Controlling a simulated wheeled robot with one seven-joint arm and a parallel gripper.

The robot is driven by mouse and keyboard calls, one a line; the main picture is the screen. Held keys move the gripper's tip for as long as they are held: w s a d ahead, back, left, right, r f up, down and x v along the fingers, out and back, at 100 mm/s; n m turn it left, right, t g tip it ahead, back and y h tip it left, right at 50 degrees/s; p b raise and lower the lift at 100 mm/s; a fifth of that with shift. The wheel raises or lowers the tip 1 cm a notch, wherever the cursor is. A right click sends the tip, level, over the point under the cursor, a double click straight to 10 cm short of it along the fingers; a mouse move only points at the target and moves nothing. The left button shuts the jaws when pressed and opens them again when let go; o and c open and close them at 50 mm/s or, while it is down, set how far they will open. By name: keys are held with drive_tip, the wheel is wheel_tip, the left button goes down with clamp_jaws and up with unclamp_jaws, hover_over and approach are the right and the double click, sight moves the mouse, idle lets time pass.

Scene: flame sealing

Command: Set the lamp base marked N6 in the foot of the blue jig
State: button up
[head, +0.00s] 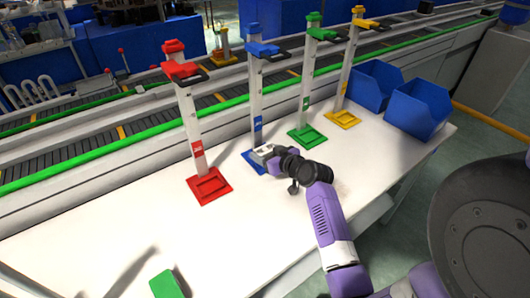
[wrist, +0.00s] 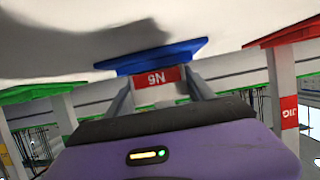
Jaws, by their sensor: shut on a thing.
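The blue jig (head: 257,104) is an upright post with a blue foot, second from the left in the head view. My gripper (head: 268,154) is at that foot and covers part of it. In the wrist view my gripper (wrist: 160,88) is shut on the lamp base (wrist: 158,77), whose red label reads N6, upside down in the picture. The blue foot (wrist: 165,54) lies right against the lamp base there. I cannot tell whether the base is seated in the foot or just over it; its underside is hidden.
The red jig (head: 208,186) stands to the left, the green jig (head: 307,136) and yellow jig (head: 342,119) to the right. Two blue bins (head: 418,108) sit at the table's right end. A green block (head: 166,284) lies at the front. The white table (head: 120,235) is clear at front left.

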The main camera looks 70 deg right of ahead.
drive_tip(key=shift+s+a+p, duration=0.1)
drive_tip(key=shift+a+p, duration=0.05)
drive_tip(key=shift+p, duration=0.15)
drive_tip(key=shift+r+p, duration=0.3)
drive_tip(key=shift+r, duration=0.3)
drive_tip(key=shift+r, duration=0.1)
idle(0.4)
drive_tip(key=shift+f+b, duration=0.8)
drive_tip(key=shift+f, duration=0.05)
idle(0.3)
drive_tip(key=shift+f, duration=0.55)
idle(0.6)
drive_tip(key=shift+r, duration=0.6)
drive_tip(key=shift+r+p, duration=0.6)
drive_tip(key=shift+r, duration=0.1)
drive_tip(key=shift+r, duration=0.1)
idle(0.3)
drive_tip(key=shift+f+b, duration=0.7)
drive_tip(key=shift+f, duration=0.05)
idle(0.4)
